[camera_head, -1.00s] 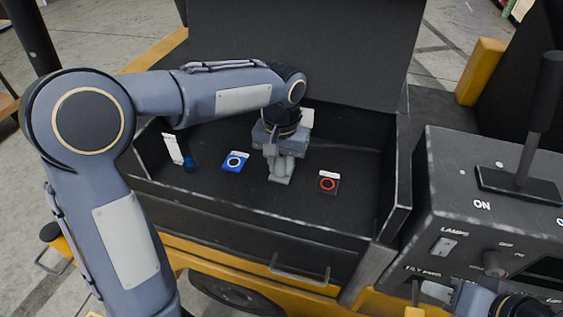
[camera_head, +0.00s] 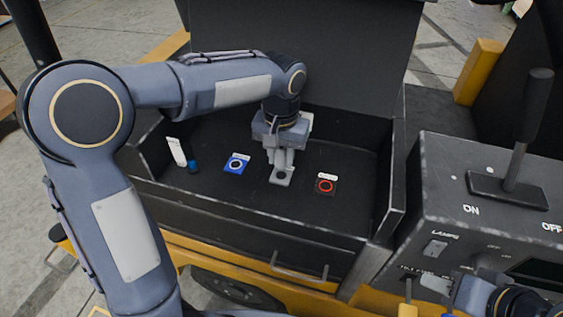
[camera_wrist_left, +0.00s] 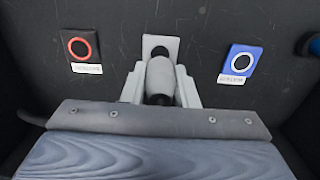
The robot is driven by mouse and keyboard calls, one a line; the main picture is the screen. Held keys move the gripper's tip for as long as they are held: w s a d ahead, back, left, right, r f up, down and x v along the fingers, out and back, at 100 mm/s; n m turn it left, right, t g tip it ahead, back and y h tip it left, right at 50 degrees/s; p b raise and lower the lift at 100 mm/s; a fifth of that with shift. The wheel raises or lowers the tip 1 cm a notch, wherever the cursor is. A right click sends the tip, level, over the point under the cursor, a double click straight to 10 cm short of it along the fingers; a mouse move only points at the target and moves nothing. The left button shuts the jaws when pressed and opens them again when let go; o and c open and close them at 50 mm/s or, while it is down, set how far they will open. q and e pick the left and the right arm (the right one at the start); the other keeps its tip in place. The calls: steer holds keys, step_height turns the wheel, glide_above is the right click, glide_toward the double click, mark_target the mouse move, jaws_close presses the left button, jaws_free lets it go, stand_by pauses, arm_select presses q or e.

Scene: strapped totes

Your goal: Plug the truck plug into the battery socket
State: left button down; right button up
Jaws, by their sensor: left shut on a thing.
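My left gripper (camera_head: 281,158) reaches down into the open black battery box. It is shut on a grey cylindrical plug (camera_wrist_left: 160,76), which shows between the fingers (camera_wrist_left: 160,90) in the left wrist view. A grey socket plate (camera_head: 281,177) with a dark round opening lies on the box floor right by the fingertips; it also shows in the wrist view (camera_wrist_left: 161,42). The plug overlaps the plate's near part there, and I cannot tell whether they touch. My right gripper (camera_head: 438,285) is partly visible at the control panel; its jaws are unclear.
A blue ringed plate (camera_head: 236,163) and a red ringed plate (camera_head: 326,184) lie on either side of the grey plate. A white tag (camera_head: 177,151) and blue cylinder (camera_head: 193,166) stand at the box's left. The control panel (camera_head: 450,215) with a lever is at right.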

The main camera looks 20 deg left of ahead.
arm_select(q)
steer(key=shift+r+p, duration=0.9)
steer(key=shift+r, duration=0.3)
step_height(320, 180, up, 6)
steer(key=p, duration=0.5)
